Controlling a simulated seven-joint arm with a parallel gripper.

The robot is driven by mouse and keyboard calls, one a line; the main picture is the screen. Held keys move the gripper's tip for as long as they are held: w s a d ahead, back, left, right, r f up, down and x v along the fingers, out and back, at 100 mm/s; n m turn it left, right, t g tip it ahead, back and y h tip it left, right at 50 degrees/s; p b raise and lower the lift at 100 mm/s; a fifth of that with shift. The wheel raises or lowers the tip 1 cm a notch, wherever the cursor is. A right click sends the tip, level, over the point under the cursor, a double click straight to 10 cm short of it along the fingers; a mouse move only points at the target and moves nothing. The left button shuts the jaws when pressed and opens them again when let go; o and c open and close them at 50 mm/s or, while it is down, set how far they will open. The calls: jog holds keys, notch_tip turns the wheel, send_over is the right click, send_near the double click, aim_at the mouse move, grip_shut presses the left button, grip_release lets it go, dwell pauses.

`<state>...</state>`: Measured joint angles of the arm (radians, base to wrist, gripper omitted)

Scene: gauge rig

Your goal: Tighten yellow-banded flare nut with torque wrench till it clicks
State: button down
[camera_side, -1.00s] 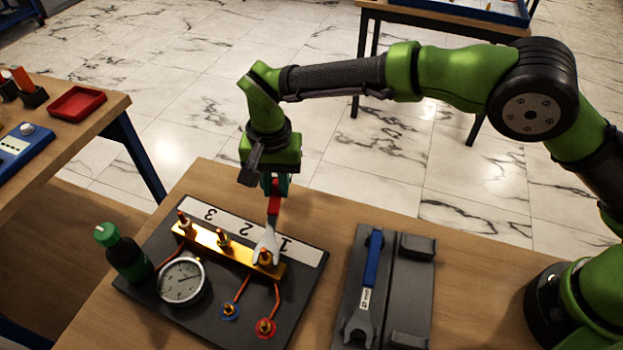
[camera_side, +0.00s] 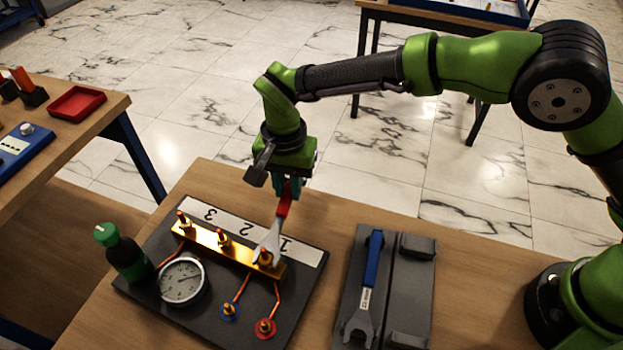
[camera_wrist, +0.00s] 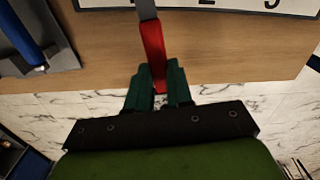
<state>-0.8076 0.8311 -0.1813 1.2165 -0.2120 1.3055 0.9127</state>
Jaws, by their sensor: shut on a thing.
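My gripper (camera_side: 284,188) is shut on the red handle of a wrench (camera_side: 268,240), which also shows in the wrist view (camera_wrist: 153,45). In the side view the wrench leans down to the left, with its silver open-end head at the fitting (camera_side: 265,258) by label 1 on the brass manifold (camera_side: 240,256). The head appears to be around or against this fitting; I cannot tell how fully it is seated. Its nut is partly hidden by the head, and I cannot make out a yellow band. The wrench head is outside the wrist view.
A blue-handled wrench (camera_side: 371,270) lies in a grey holder (camera_side: 395,290) on the right. A dial gauge (camera_side: 181,281) and a green-capped bottle (camera_side: 124,253) stand on the left. Blue (camera_side: 229,312) and red (camera_side: 265,328) ringed ports lie in front of the manifold.

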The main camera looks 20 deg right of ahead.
jog(key=shift+s+d+r+m, duration=0.1)
jog(key=shift+s+d+m, duration=0.25)
jog(key=shift+d+m, duration=0.4)
dwell(0.6)
jog(key=shift+s+d+m, duration=0.85)
jog(key=shift+d+m, duration=0.05)
jog(key=shift+m, duration=0.05)
dwell(0.9)
jog(key=shift+a, duration=0.15)
jog(key=shift+w+a+n, duration=0.2)
jog(key=shift+a+n, duration=0.1)
jog(key=shift+n, duration=0.1)
jog(key=shift+w+a+n, duration=0.45)
jog(key=shift+a+n, duration=0.05)
dwell(0.5)
